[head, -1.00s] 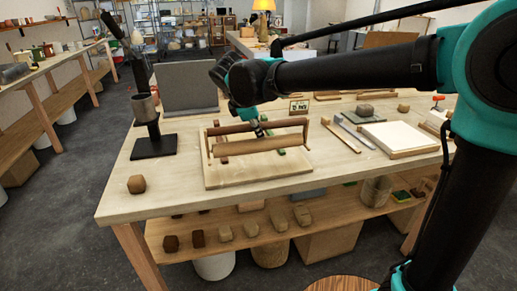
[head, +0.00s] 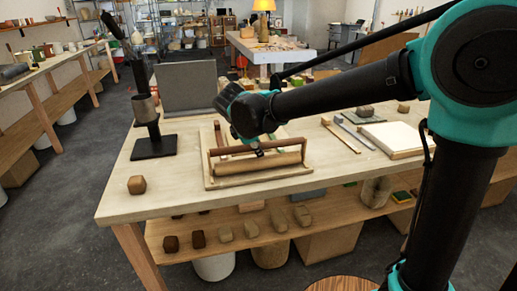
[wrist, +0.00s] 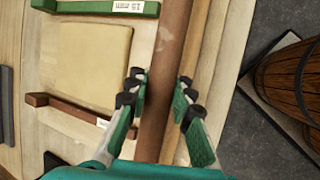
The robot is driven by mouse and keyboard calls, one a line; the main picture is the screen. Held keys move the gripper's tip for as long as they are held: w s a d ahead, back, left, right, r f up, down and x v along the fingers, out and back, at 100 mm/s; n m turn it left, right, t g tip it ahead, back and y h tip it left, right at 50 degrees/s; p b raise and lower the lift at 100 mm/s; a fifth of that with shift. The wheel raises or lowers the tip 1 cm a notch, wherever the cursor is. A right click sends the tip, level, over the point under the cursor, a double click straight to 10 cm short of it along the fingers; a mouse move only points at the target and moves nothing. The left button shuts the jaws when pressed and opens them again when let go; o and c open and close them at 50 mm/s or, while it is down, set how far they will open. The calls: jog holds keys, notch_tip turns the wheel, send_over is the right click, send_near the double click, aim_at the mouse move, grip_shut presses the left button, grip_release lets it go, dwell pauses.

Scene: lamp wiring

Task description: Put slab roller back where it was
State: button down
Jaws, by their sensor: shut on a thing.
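The slab roller, a pale wooden roller (head: 262,168) in a frame with a darker brown handle bar (head: 232,149), is along the near edge of the wooden board (head: 209,183). My gripper (head: 259,152) reaches down onto the handle bar from behind. In the wrist view my gripper (wrist: 158,100) has one finger on each side of the brown bar (wrist: 165,60) and is shut on it. Beside it lie a beige slab (wrist: 92,62), a green strip with a thickness label (wrist: 90,8) and a brown strip (wrist: 70,108). Whether the roller touches the board is unclear.
A dark stand with a cup (head: 152,140) and a grey panel (head: 188,88) are at the left. A brown block (head: 137,185) sits near the table's front left. Tools and a white slab (head: 392,138) lie to the right.

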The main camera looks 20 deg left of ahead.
jog(key=shift+f, duration=0.1)
jog(key=c, duration=1.3)
grip_release()
jog(key=v, duration=1.2)
